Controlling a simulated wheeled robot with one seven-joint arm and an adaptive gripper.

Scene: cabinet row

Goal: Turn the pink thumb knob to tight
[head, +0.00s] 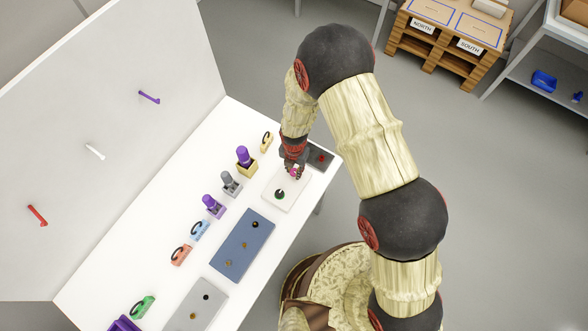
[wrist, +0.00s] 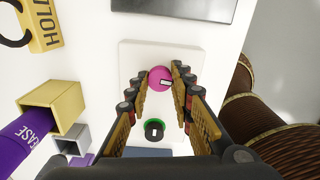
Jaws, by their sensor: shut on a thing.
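The pink thumb knob (wrist: 159,79) sits on a white plate (wrist: 132,51) and carries a white mark that points to the right in the wrist view. My gripper (wrist: 162,80) has its fingers on either side of the knob and is shut on it. In the head view my gripper (head: 294,168) comes down over the white plate (head: 276,204), and only a bit of the pink knob (head: 293,173) shows below it. A dark knob with a green ring (wrist: 154,129) is on the same plate. No label for tight can be read.
A dark panel (head: 321,157) lies beside the white plate at the table's end. A blue panel (head: 243,246) and a grey panel (head: 188,312) lie on the other side. A yellow holder with a purple item (wrist: 53,106) stands to the left. A wall panel with hooks (head: 95,151) rises behind.

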